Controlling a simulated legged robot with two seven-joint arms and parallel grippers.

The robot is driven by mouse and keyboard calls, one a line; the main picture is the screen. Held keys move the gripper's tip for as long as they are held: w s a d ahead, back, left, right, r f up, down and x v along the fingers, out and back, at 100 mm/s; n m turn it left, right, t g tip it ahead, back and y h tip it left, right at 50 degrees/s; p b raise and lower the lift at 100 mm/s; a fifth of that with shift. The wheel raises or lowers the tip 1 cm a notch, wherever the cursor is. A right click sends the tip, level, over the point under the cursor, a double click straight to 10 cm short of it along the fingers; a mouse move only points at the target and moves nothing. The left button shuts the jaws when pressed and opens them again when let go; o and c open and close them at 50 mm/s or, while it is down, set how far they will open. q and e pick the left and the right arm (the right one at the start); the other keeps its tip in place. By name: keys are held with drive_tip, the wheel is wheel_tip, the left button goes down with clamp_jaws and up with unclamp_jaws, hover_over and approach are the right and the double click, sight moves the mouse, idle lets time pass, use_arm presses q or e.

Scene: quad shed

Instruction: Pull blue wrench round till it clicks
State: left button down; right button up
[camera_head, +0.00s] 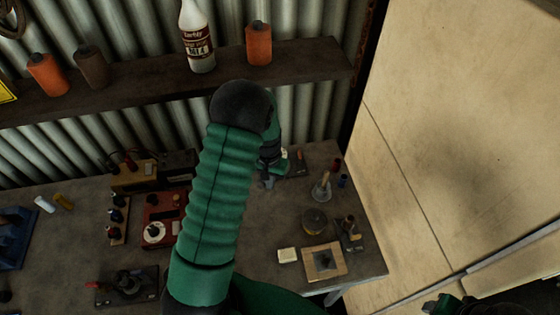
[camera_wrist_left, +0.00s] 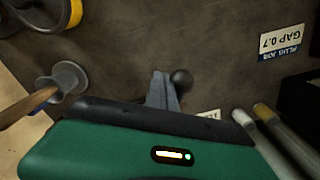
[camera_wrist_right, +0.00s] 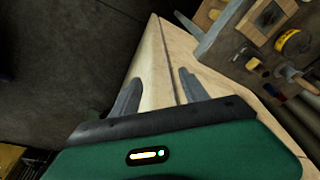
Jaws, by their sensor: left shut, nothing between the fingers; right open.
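I cannot make out a blue wrench for certain in any view. My left gripper (camera_head: 267,182) reaches over the back right of the workbench (camera_head: 270,270), and my own arm covers much of the bench in the head view. In the left wrist view the left fingers (camera_wrist_left: 165,92) are shut together with nothing between them. A dark round knob (camera_wrist_left: 181,78) is right beside the fingertips; I cannot tell whether they touch. In the right wrist view my right gripper (camera_wrist_right: 157,92) is open and empty, away from the bench top.
A funnel-shaped stand with a wooden handle (camera_wrist_left: 62,82) and a printed label (camera_wrist_left: 282,42) lie near the left gripper. A round tin (camera_head: 314,221) and wooden block (camera_head: 324,262) sit at the front right. A shelf (camera_head: 150,88) with bottles hangs behind; a pale panel (camera_head: 460,120) stands right.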

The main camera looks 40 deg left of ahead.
use_arm(q)
drive_tip(key=shift+s+a, duration=0.2)
drive_tip(key=shift+a, duration=0.25)
drive_tip(key=shift+s+a, duration=0.1)
drive_tip(key=shift+a, duration=0.25)
idle(0.4)
